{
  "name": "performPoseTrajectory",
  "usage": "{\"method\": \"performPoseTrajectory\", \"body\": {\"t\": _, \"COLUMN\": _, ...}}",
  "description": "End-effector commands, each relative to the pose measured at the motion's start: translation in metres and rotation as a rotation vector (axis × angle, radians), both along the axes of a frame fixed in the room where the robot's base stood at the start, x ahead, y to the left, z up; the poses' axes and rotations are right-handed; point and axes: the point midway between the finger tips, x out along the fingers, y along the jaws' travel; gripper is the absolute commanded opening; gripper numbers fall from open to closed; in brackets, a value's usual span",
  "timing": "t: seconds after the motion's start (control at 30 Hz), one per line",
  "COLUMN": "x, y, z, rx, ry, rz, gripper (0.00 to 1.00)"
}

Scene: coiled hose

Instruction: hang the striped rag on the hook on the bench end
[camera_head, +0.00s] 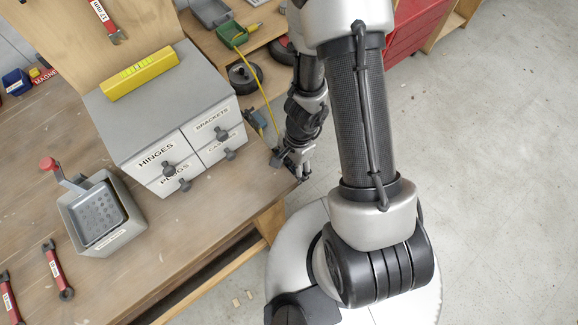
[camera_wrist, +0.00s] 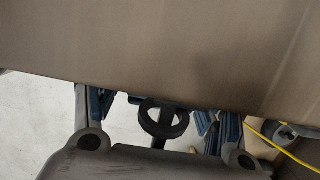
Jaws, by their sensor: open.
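My gripper (camera_head: 302,174) is at the right-hand end of the wooden bench (camera_head: 170,262), close to its edge. In the wrist view its blue-padded fingers stand apart, with the bench board covering the upper part of the picture and hiding some of them. A dark ring on a short stem (camera_wrist: 164,120) shows between the fingers; I cannot tell whether it is the hook or whether it touches them. I do not see the striped rag in either view.
A grey drawer cabinet (camera_head: 120,112) with a yellow level (camera_head: 140,73) on it stands on the bench. A yellow cord (camera_head: 262,88) runs close behind my gripper. Open floor (camera_head: 500,170) lies to the right.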

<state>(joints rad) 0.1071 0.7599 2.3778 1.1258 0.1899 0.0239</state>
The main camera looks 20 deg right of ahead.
Motion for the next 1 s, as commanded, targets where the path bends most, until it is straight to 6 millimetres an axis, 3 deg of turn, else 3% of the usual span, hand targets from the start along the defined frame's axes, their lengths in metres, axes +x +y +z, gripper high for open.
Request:
{"method": "performPoseTrajectory", "body": {"t": 0.57, "x": 0.002, "y": -0.001, "z": 0.008, "rx": 0.002, "ry": -0.004, "rz": 0.000, "gripper": 0.72}}
{"method": "performPoseTrajectory", "body": {"t": 0.77, "x": 0.003, "y": -0.005, "z": 0.028, "rx": 0.000, "ry": -0.006, "rz": 0.001, "gripper": 0.72}}
{"method": "performPoseTrajectory", "body": {"t": 1.0, "x": 0.006, "y": -0.012, "z": 0.069, "rx": 0.000, "ry": -0.008, "rz": 0.002, "gripper": 0.72}}
